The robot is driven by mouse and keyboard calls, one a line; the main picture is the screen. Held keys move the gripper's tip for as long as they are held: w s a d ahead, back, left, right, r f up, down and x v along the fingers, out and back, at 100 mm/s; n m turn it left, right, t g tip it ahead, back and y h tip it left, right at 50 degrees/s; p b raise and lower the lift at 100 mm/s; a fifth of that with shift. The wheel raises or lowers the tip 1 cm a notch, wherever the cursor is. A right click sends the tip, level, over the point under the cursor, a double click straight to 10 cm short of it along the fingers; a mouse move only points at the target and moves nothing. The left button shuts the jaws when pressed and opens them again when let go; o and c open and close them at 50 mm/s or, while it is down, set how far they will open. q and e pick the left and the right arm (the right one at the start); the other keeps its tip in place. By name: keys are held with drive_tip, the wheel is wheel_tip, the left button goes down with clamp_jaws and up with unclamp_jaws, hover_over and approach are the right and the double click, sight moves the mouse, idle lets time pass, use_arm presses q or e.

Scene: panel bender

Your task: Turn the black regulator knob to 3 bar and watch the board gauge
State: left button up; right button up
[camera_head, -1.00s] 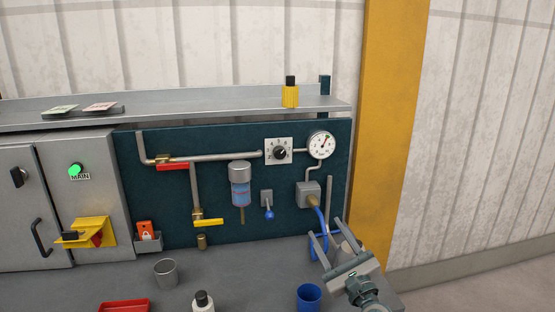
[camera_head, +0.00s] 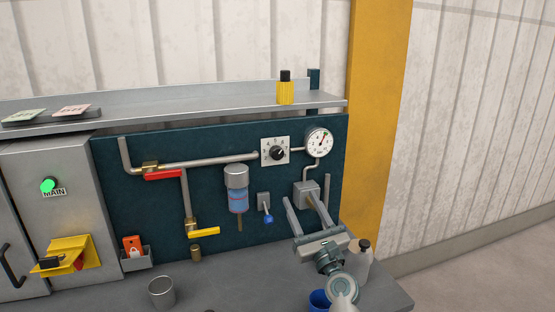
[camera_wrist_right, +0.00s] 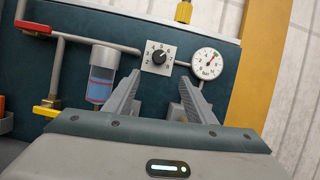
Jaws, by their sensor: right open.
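The black regulator knob (camera_head: 277,153) sits on a white square dial plate at the board's upper right; it also shows in the right wrist view (camera_wrist_right: 159,57). The round white board gauge (camera_head: 318,143) is just right of it, with a red and green marking; it also shows in the right wrist view (camera_wrist_right: 208,63). Its exact reading is too small to tell. My right gripper (camera_head: 298,202) is open and empty, below the knob and apart from it. In the right wrist view, the knob appears beyond and between the fingers (camera_wrist_right: 161,82). My left gripper is not in view.
The dark board (camera_head: 135,200) carries pipes, a red-handled valve (camera_head: 163,175), a yellow-handled valve (camera_head: 204,232), a filter bowl (camera_head: 237,195) and a blue-tipped lever (camera_head: 267,214). A grey block (camera_head: 305,189) stands behind my fingers. A blue cup (camera_head: 318,299) and white bottle (camera_head: 358,265) stand near my right wrist.

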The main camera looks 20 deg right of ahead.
sight(278, 155)
drive_tip(key=p+x, duration=0.2)
drive_tip(key=x, duration=1.4)
drive_tip(key=shift+f, duration=0.1)
drive_tip(key=shift+x, duration=0.85)
drive_tip(key=shift+c, duration=0.5)
drive_tip(key=c, duration=0.9)
